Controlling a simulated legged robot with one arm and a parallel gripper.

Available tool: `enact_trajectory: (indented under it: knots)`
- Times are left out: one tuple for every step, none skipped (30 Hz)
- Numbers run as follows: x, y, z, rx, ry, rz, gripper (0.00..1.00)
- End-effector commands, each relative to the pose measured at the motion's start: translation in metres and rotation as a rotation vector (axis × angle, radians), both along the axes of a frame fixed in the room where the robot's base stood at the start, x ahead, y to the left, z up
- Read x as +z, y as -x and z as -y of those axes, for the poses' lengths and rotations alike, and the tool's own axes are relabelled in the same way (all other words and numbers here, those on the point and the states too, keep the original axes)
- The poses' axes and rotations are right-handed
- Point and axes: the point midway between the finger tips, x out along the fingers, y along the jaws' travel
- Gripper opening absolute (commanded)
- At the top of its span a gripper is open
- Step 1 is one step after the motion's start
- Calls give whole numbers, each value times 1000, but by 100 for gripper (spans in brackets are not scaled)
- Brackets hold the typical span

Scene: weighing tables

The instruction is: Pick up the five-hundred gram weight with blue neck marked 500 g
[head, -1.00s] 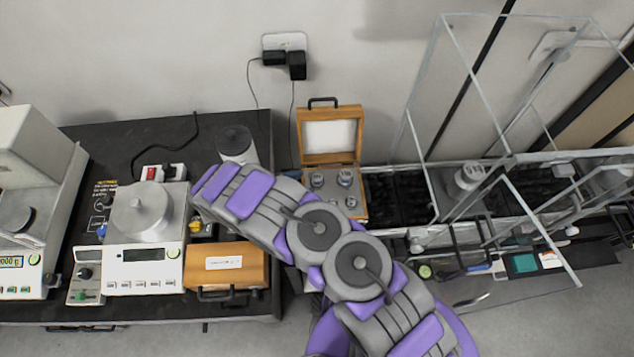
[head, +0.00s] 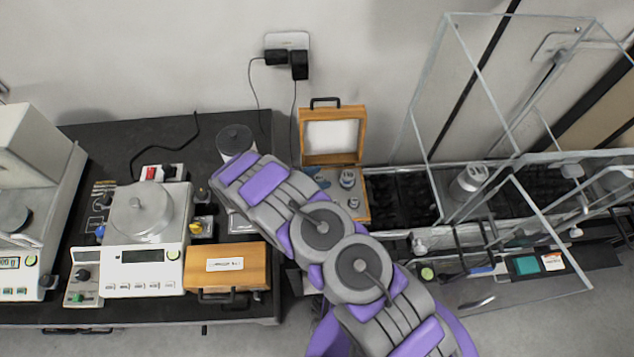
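An open wooden weight box (head: 361,211) stands right of centre with its lid up, holding several grey metal weights. One weight (head: 347,179) in it has a bluish tint, but the mark 500 g is too small to read, so I cannot tell which is the five-hundred gram weight. My purple and grey arm reaches from the bottom right up to the left and covers the box's left part. My gripper does not show; the arm's far end lies over the black table, left of the box and in front of a grey cylinder (head: 235,139).
A balance with a round pan (head: 142,212) and a closed wooden box (head: 227,267) stand on the black left table (head: 105,150). Another balance (head: 38,190) is at the far left. Glass panels (head: 445,120) stand on the right. A gap separates the tables.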

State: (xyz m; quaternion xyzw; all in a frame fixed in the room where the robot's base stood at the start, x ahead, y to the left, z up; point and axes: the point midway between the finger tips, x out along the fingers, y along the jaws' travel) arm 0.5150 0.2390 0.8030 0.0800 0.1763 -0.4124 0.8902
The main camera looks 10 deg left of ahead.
Motion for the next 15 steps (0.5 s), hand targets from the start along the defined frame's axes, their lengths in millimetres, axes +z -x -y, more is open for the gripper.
enact_trajectory:
  knots:
    - [0, 0, 2, -2, 0, -1, 53]
    - [0, 0, 2, -2, 0, -1, 50]
    - [1, 0, 3, -2, -1, -1, 47]
    - [1, 0, 3, -2, -1, -1, 44]
    - [1, 0, 3, -2, -2, -1, 41]
    - [1, 0, 3, -2, -2, -1, 37]
    - [1, 0, 3, -2, -2, -1, 34]
    - [1, 0, 3, -2, -2, -1, 31]
    - [1, 0, 3, -2, -1, -1, 27]
    - [1, 0, 2, -2, -1, -1, 24]
    - [0, 0, 2, -2, 0, -1, 22]
    - [0, 0, 1, -2, 0, -1, 18]
    - [0, 0, 1, -2, 0, -1, 15]
    - [0, 0, 1, -2, 0, -1, 12]
    - [0, 0, 0, -1, 1, -1, 8]
